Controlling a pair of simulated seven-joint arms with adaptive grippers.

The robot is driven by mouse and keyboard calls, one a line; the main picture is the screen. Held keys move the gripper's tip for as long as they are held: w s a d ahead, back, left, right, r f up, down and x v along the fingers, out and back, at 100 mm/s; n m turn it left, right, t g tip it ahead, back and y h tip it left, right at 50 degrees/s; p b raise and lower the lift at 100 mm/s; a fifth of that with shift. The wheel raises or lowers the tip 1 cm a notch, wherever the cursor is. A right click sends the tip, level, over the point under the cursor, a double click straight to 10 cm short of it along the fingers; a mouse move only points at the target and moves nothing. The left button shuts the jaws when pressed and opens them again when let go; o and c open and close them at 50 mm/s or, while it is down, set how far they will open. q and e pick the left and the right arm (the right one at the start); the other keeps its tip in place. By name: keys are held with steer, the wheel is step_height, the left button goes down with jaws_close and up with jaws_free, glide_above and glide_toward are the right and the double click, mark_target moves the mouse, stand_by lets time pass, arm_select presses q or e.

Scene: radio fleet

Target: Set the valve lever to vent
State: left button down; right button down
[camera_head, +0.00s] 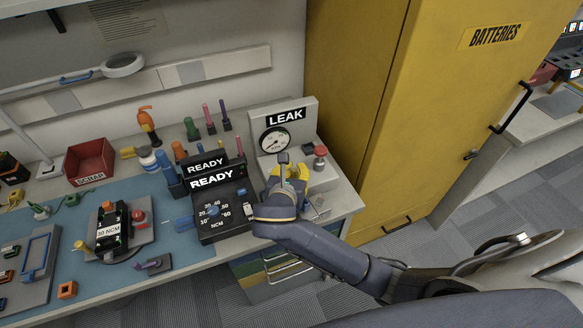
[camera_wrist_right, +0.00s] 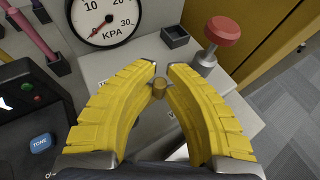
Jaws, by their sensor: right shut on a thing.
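The grey leak tester (camera_head: 304,111) stands at the right end of the bench, with a LEAK sign above a round gauge (camera_head: 275,140). The gauge also shows in the right wrist view (camera_wrist_right: 105,18), marked KPA. My right gripper (camera_head: 286,180) is over the tester's top, below the gauge. My left gripper is not in view.
A red mushroom button (camera_head: 320,151) stands just right of my right gripper. A black READY torque unit (camera_head: 220,200) is close on its left. The yellow battery cabinet (camera_head: 400,120) stands beyond the bench's right end. Tools and a red scrap bin (camera_head: 90,162) occupy the left.

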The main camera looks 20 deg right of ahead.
steer(key=shift+s+d+m+g+h, duration=0.1)
steer(key=shift+s+m+g+h, duration=0.35)
steer(key=shift+m+g+h, duration=0.4)
steer(key=shift+m+h, duration=0.25)
steer(key=shift+m, duration=0.1)
steer(key=c, duration=1.4)
jaws_free()
steer(key=v, duration=1.2)
steer(key=shift+d, duration=0.1)
